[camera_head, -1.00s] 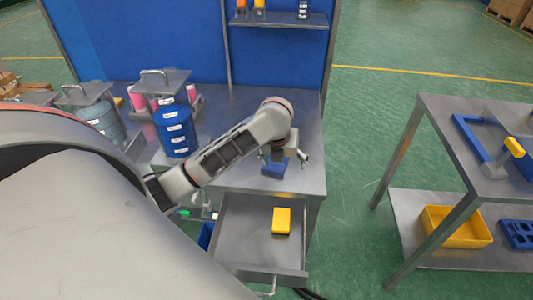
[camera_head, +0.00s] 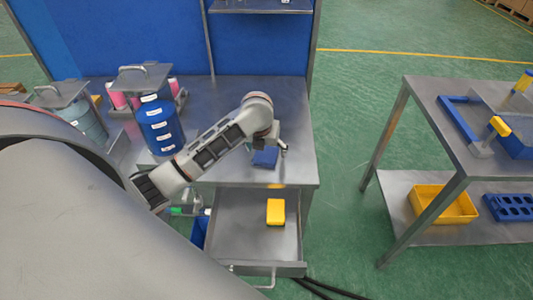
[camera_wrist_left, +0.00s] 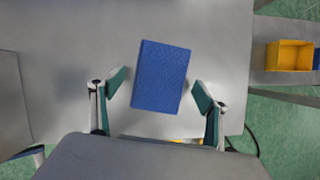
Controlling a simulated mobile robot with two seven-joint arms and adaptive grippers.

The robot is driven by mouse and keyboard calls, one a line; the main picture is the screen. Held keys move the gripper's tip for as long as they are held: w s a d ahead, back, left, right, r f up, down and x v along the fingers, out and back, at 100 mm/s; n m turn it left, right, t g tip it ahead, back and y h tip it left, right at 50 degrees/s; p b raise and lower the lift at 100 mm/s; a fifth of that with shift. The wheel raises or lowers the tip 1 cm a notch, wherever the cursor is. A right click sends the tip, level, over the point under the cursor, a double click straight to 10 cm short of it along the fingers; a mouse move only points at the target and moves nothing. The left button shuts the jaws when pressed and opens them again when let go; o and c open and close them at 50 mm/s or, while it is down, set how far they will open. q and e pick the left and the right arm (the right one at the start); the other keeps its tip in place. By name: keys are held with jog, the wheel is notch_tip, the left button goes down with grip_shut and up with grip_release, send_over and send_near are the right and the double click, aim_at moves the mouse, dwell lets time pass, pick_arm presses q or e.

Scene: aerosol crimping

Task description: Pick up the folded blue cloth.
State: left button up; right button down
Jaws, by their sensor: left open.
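The folded blue cloth (camera_wrist_left: 161,76) lies flat on the grey metal bench, slightly turned in the left wrist view. In the head view the cloth (camera_head: 265,157) is near the bench's front right, partly covered by my left gripper (camera_head: 266,146). In the left wrist view my left gripper (camera_wrist_left: 159,91) is open, with one green-padded finger on each side of the cloth's near part. Both fingers look apart from the cloth; its height above the bench is hard to tell. My right gripper is not in view.
An open drawer (camera_head: 240,245) below the bench holds a yellow block (camera_head: 275,211). A blue drum (camera_head: 160,127) stands left of my arm. A side cart (camera_head: 480,165) to the right carries a yellow bin (camera_head: 460,207). The bench (camera_head: 292,110) behind the cloth is clear.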

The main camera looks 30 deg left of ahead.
pick_arm(q)
jog(key=shift+w+f, duration=0.15)
jog(key=shift+f, duration=0.15)
jog(key=c, duration=1.1)
